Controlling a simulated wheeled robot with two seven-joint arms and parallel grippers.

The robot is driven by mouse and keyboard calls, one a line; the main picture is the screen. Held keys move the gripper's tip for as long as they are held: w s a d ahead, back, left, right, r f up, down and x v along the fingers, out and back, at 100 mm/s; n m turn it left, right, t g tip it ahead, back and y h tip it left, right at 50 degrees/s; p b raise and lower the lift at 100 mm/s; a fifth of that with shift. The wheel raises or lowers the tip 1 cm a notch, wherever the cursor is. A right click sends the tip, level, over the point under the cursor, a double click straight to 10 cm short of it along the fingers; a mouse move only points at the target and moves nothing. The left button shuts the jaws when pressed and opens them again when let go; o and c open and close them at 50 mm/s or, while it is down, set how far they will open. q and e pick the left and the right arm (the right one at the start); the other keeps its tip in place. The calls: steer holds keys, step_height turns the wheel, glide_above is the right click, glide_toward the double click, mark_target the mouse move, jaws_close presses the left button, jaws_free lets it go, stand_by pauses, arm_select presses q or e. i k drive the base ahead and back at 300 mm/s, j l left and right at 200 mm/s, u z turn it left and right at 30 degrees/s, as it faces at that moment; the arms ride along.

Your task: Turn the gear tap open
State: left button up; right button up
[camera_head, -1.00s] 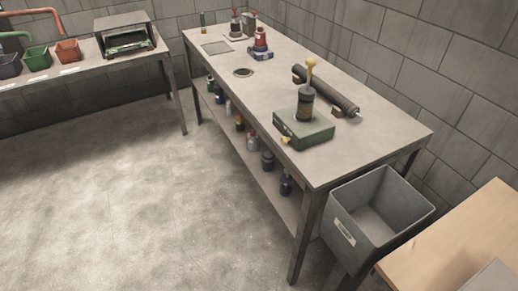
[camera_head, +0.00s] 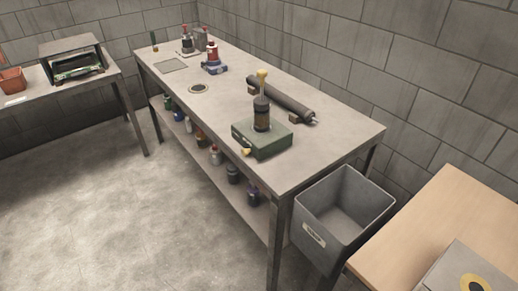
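No thing in view is plainly marked as the gear tap. A green box (camera_head: 270,143) stands on the near half of the grey workbench (camera_head: 320,150). A small yellow piece (camera_head: 246,152), perhaps a tap, sticks out low on the box's left front side. It is too small to tell whether it is open or shut. Neither of my grippers shows in this view.
A dark tube (camera_head: 283,101) lies behind the green box. A grey bin (camera_head: 342,216) hangs at the bench's near end, beside a wooden table (camera_head: 425,230). Bottles (camera_head: 232,173) stand on the lower shelf. The floor (camera_head: 110,220) left of the bench is clear.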

mark_target(245, 152)
steer(key=j+z, duration=0.1)
steer(key=z, duration=1.35)
steer(key=j+z, duration=0.6)
steer(key=z, duration=0.15)
steer(key=j+z, duration=0.4)
steer(key=k+j+z, duration=0.15)
steer(key=z, duration=0.25)
steer(key=k+j+z, duration=0.5)
steer(key=j, duration=0.2)
steer(key=k+j+z, duration=0.45)
steer(key=k, duration=0.2)
steer(key=k+j, duration=0.3)
steer(key=k, duration=0.2)
steer(key=k+j, duration=0.35)
steer(key=k, duration=0.15)
steer(key=k+j+z, duration=0.1)
steer(key=k+j, duration=0.2)
steer(key=k, duration=0.2)
